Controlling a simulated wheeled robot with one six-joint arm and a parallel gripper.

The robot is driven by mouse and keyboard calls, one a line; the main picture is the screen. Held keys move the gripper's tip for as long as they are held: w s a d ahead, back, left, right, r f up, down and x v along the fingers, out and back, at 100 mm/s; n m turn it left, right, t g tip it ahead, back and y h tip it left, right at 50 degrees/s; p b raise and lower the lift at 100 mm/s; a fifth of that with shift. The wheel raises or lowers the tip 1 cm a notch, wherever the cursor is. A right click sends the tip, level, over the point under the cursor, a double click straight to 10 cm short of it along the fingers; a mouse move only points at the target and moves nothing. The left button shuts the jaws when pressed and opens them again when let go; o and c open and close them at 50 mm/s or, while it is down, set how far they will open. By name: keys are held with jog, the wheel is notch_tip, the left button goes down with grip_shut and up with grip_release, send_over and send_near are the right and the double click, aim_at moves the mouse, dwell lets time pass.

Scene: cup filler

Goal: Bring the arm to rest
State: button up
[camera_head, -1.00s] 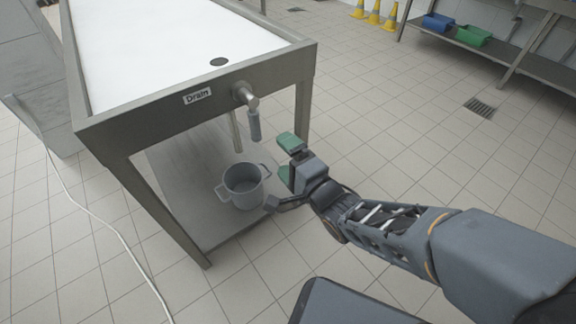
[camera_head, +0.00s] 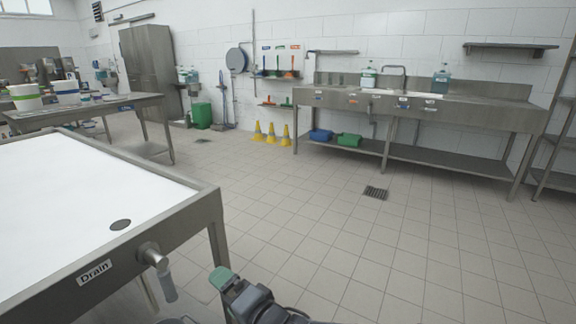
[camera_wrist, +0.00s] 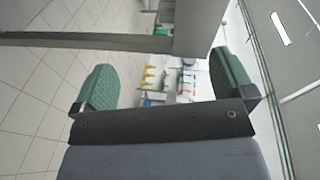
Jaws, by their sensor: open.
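My gripper (camera_wrist: 162,85) is open and empty in the wrist view, its two green fingers spread wide apart. In the head view only one green fingertip and part of the wrist show at the bottom edge, just right of the drain table's corner leg. The drain table (camera_head: 205,200) has a white top, a "Drain" label and a tap (camera_head: 157,262) on its front edge. The rim of a grey pot (camera_head: 176,321) barely shows at the bottom edge, under the tap; the rest is out of view.
A steel sink bench (camera_head: 450,112) stands along the back wall, with blue and green bins on its lower shelf. Yellow cones (camera_head: 271,134) stand left of it. Another work table (camera_head: 130,108) is at the left back. The tiled floor right of the drain table is clear.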

jog(key=w+d+r+n+h+p, duration=0.1)
jog(key=w+d+r+h+p, duration=0.25)
jog(key=d+r+p, duration=0.4)
jog(key=w+d+r+n+h+p, duration=0.1)
jog(key=w+d+r+h+p, duration=0.1)
jog(key=d+r+h+p, duration=0.5)
jog(key=s+d+r+n+g+h+p, duration=0.2)
jog(key=s+d+r+g+p, duration=0.3)
jog(key=s+d+r+p, duration=0.4)
jog(key=d+r+n+p, duration=0.1)
jog(key=d+r+p, duration=0.2)
jog(key=d, duration=0.3)
jog(key=shift+s+r+g+p, duration=0.15)
jog(key=shift+r+g+p, duration=0.25)
jog(key=shift+p, duration=0.35)
jog(key=shift+h, duration=0.25)
